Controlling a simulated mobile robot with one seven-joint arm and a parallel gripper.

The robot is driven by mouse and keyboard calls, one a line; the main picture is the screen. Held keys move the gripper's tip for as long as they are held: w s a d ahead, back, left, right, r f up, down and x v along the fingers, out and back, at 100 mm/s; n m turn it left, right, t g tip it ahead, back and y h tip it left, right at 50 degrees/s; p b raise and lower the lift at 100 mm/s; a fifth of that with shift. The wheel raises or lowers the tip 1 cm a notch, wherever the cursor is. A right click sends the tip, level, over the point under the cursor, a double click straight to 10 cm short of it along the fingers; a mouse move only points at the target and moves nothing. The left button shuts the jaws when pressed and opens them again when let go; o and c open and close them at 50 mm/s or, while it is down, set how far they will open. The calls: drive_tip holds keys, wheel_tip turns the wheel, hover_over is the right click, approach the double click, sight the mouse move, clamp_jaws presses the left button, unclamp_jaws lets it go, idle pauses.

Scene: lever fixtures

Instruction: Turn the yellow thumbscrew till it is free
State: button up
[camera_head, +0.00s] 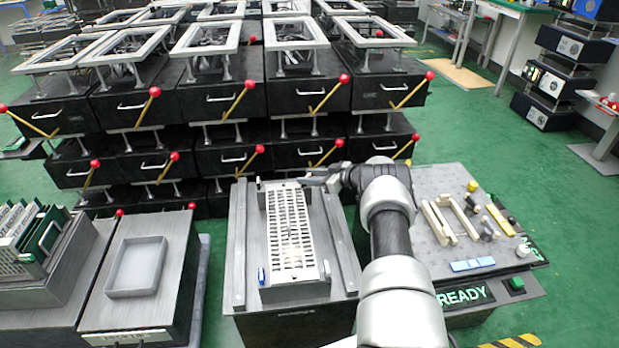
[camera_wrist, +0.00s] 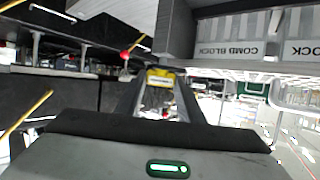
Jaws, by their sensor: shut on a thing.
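The yellow thumbscrew (camera_wrist: 160,75) shows at the tips of my gripper in the wrist view, between the two fingers. My gripper (camera_wrist: 160,92) is shut on it. In the head view my gripper (camera_head: 312,178) is at the far end of the slotted metal comb block (camera_head: 290,235), on its right side. The thumbscrew cannot be made out there, as my gripper and wrist cover that spot. In the wrist view a block face lettered COMB BLOCK (camera_wrist: 240,48) appears upside down at the upper right. How far the screw is turned cannot be told.
Black drawer boxes with red-knobbed levers (camera_head: 237,100) stand stacked behind. An empty grey tray (camera_head: 137,267) is at the left. A right bench (camera_head: 430,190) holds a yellow knob (camera_head: 472,186), pale bars, blue pieces and a READY sign (camera_head: 465,296). Green floor is open at the right.

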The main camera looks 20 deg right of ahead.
idle(0.4)
drive_tip(key=o, duration=1.1)
drive_tip(key=shift+c, duration=0.2)
drive_tip(key=p+v, duration=0.4)
drive_tip(key=v, duration=1.3)
drive_tip(key=shift+d+p, duration=0.25)
drive_tip(key=shift+p, duration=0.05)
drive_tip(key=shift+c, duration=0.4)
